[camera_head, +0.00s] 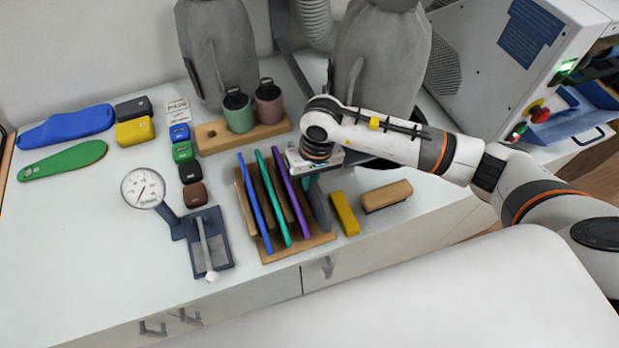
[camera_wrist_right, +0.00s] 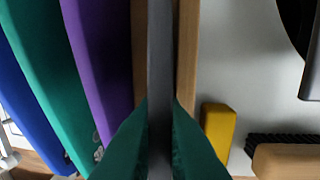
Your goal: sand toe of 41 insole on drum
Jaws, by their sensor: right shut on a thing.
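A wooden rack (camera_head: 318,240) holds upright insoles: blue (camera_head: 255,203), teal (camera_head: 272,197), purple (camera_head: 291,192) and grey (camera_head: 320,207). My right gripper (camera_wrist_right: 160,112) points down over the rack's right end, its dark green fingers shut on the grey insole (camera_wrist_right: 161,45). The grey insole still stands in its slot between wooden dividers. The purple (camera_wrist_right: 97,60), teal (camera_wrist_right: 45,80) and blue (camera_wrist_right: 25,100) insoles lean to the left of the fingers in the wrist view. No size number is readable on the insoles. My arm covers much of the area behind the rack, and the drum is not clearly visible.
A yellow block (camera_head: 345,214) and a wooden brush (camera_head: 387,195) lie right of the rack. A dial gauge (camera_head: 143,188) stands left. A wooden holder (camera_head: 210,138) with two bottles is behind. Grey bags (camera_head: 385,55) and a machine (camera_head: 510,65) stand farther back.

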